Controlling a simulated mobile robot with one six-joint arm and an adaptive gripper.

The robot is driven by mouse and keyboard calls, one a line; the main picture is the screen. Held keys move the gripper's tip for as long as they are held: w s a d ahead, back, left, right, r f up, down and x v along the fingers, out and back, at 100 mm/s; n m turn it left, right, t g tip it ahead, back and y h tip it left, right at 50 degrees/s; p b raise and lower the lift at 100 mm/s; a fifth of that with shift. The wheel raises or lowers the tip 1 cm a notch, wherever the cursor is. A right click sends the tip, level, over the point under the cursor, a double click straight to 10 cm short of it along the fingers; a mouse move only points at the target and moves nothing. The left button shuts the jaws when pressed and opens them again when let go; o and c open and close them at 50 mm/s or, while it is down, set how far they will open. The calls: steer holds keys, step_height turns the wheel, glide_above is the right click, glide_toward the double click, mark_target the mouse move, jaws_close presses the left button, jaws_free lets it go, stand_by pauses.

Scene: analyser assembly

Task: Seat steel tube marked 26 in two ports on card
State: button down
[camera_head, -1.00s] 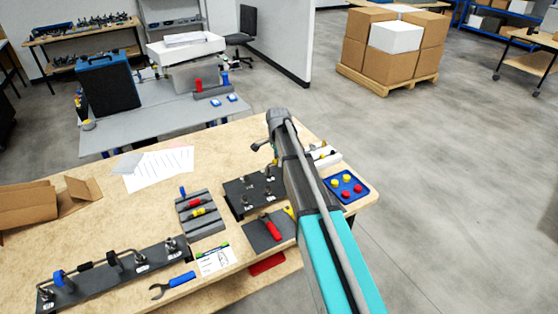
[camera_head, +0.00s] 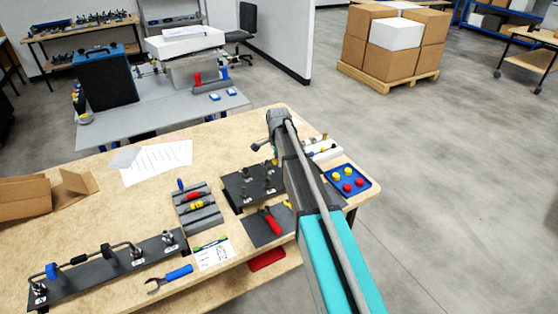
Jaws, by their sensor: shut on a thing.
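My arm reaches over the wooden workbench, and its dark gripper end (camera_head: 262,146) shows only in part beside the wrist. The fingertips and what they hold are hidden or too small to make out. A black plate (camera_head: 238,193) with several upright steel ports lies just below and left of the gripper end. A bent steel tube (camera_head: 113,248) with a blue and a black collar spans two ports of a long black rack (camera_head: 90,280) at the front left. A third port stands free at the rack's right end. I cannot read any number 26.
A grey tray (camera_head: 199,217) with red and yellow pieces, an open-end wrench (camera_head: 170,279), a white printed card (camera_head: 214,257) and red-handled pliers (camera_head: 270,222) lie nearby. A blue tray (camera_head: 366,190) is right of my arm. Cardboard (camera_head: 30,200) lies at left.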

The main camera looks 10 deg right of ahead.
steer(key=shift+f+b, duration=0.35)
steer(key=shift+f, duration=0.15)
steer(key=shift+f+b, duration=1.25)
steer(key=shift+f, duration=0.05)
stand_by(1.4)
steer(key=shift+c, duration=2.4)
jaws_free()
steer(key=shift+s+r, duration=0.1)
steer(key=shift+r, duration=0.05)
